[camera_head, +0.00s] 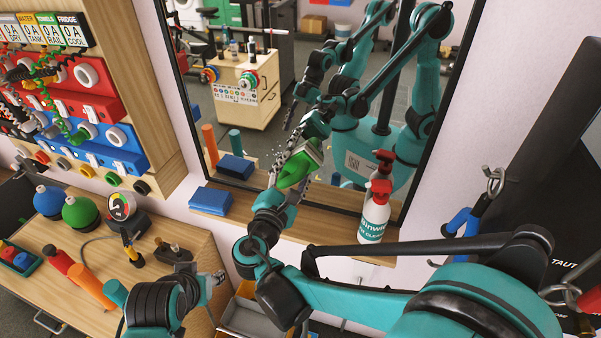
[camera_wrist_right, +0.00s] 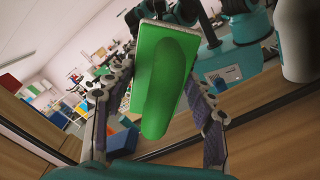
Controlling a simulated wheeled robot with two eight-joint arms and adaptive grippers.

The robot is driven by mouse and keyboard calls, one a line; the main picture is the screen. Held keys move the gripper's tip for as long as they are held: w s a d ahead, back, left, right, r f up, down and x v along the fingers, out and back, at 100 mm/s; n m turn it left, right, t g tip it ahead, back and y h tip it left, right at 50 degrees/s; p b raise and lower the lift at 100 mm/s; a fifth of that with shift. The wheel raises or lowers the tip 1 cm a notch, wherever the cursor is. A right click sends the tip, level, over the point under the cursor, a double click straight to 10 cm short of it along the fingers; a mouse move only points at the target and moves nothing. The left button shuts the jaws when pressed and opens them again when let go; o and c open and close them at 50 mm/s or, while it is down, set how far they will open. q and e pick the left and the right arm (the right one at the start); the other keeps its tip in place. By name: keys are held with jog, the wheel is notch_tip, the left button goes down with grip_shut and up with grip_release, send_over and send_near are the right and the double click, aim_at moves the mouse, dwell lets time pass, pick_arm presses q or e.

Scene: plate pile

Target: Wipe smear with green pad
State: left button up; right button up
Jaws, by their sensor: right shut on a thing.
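The green pad (camera_head: 291,172) is held up at the mirror (camera_head: 262,165) by my right gripper (camera_head: 289,180). In the right wrist view the green pad (camera_wrist_right: 165,75) sits between the two fingers of my right gripper (camera_wrist_right: 160,108), its rounded green grip towards me. The pad's reflection adjoins it in the head view; I cannot tell whether pad and glass touch. Small pale specks (camera_head: 283,150) show on the glass beside the pad, perhaps the smear. My left gripper (camera_head: 216,279) is low over the workbench's right edge; its jaw opening is unclear.
A blue pad (camera_head: 211,201) lies on the wooden shelf (camera_head: 318,231) left of my right arm. A white spray bottle with a red top (camera_head: 374,215) stands on the shelf to the right. The workbench (camera_head: 75,290) at left holds bulbs, coloured cylinders and a gauge.

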aim_at(283, 172)
jog(key=shift+w+a+r, duration=0.1)
jog(key=shift+w+a, duration=0.2)
jog(key=shift+a, duration=0.4)
jog(key=shift+w+a, duration=0.25)
jog(key=shift+a, duration=0.45)
jog(key=shift+s+d, duration=1.6)
jog(key=shift+d, duration=2.15)
jog(key=shift+w+a+b, duration=0.15)
jog(key=shift+w+a, duration=0.4)
jog(key=shift+a, duration=0.7)
jog(key=shift+w+a+b, duration=0.15)
jog(key=shift+w+a, duration=0.4)
jog(key=shift+a, duration=0.75)
jog(key=shift+w+a+b, duration=0.15)
jog(key=shift+w+a, duration=0.4)
jog(key=shift+a, duration=0.7)
jog(key=shift+s, duration=0.1)
